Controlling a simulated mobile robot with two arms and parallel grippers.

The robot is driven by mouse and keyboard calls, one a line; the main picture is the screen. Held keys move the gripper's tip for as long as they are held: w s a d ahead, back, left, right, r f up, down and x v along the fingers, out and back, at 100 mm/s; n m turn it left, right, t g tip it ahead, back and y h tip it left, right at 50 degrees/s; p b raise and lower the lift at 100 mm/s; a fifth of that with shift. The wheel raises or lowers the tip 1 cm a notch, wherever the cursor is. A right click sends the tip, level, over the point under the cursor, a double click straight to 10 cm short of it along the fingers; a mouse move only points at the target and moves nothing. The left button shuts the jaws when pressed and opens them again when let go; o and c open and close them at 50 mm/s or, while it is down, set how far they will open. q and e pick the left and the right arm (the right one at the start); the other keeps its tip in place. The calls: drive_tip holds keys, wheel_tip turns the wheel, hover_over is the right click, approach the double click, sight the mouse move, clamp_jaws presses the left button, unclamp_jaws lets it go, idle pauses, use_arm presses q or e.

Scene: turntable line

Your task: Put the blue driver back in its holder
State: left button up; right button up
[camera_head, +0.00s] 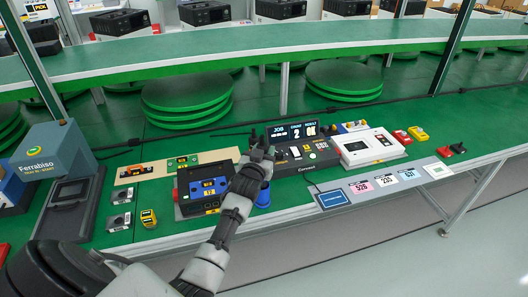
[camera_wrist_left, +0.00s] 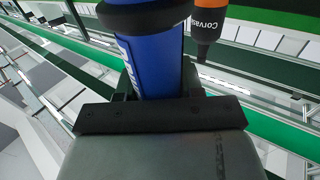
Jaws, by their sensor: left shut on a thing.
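My left gripper (camera_head: 262,146) is over the middle of the green bench, and its arm hides part of what is behind it. In the left wrist view the left gripper (camera_wrist_left: 160,100) is shut on the blue driver (camera_wrist_left: 158,55), a blue cylinder with a black band and white lettering. The driver's lower end is hidden by the gripper. In the head view I cannot make out the driver in the jaws. A blue round thing (camera_head: 263,197) shows beside the forearm; I cannot tell whether it is the holder. My right gripper is not in view.
An orange and black tool (camera_wrist_left: 207,28) is close to the driver. A black box with a blue display (camera_head: 205,188), a console with a JOB screen (camera_head: 292,132) and a white device (camera_head: 366,146) stand around the arm. A sloped label strip (camera_head: 385,184) lines the front edge.

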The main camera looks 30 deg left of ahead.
use_arm(q)
drive_tip(key=shift+f, duration=0.15)
drive_tip(key=shift+f+b, duration=1.7)
drive_tip(key=shift+f, duration=0.3)
drive_tip(key=o, duration=1.1)
drive_tip(key=shift+r, duration=0.1)
drive_tip(key=shift+c, duration=0.2)
drive_tip(key=shift+o, duration=0.6)
drive_tip(key=shift+s, duration=0.15)
drive_tip(key=v, duration=1)
drive_tip(key=shift+s+d+b, duration=0.15)
drive_tip(key=shift+s+b, duration=0.1)
drive_tip(key=shift+b, duration=0.15)
